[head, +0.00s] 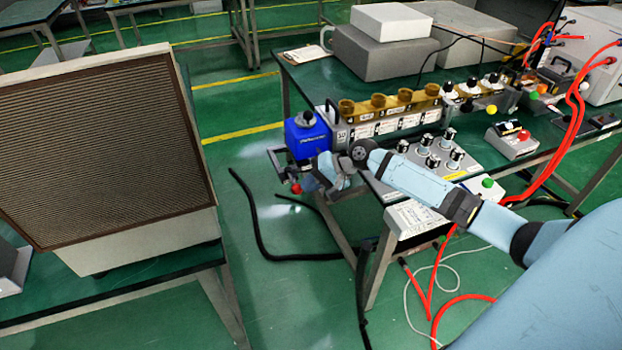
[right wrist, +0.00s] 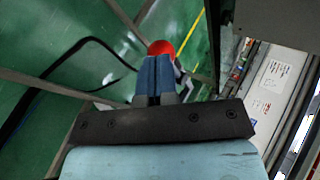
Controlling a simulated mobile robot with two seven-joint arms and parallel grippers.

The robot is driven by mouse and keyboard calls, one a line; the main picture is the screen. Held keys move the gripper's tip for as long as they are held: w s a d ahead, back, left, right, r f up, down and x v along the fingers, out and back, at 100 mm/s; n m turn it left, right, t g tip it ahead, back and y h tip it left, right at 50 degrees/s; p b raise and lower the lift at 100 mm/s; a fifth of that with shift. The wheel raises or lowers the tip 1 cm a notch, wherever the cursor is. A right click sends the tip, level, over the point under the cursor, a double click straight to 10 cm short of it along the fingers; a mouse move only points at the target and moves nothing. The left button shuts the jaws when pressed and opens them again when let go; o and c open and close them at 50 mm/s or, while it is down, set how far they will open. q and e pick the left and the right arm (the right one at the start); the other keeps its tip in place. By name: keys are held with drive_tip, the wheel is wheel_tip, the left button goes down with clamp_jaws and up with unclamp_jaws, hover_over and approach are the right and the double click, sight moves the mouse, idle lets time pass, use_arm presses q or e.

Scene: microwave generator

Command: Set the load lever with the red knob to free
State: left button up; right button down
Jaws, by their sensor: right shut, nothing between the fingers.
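The red knob (head: 296,188) of the load lever hangs low at the near-left corner of the green bench, below the blue box (head: 307,135). My right gripper (head: 321,178) is just right of the knob. In the right wrist view the red knob (right wrist: 160,48) shows just beyond the tips of the shut, empty fingers (right wrist: 155,74). The fingers partly cover the knob, and I cannot tell whether they touch it. The lever's arm is mostly hidden. My left gripper is not in view.
A control panel with several knobs (head: 433,153) sits on the bench behind my right arm. Red cables (head: 575,110) run over the bench's right side. A large grilled box (head: 100,150) stands on another table at left. Green floor (head: 245,190) lies open between the tables; black cables cross it.

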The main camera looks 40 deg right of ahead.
sight(294, 189)
use_arm(q)
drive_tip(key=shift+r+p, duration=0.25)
drive_tip(key=shift+p, duration=0.2)
use_arm(e)
drive_tip(key=shift+a+r, duration=0.1)
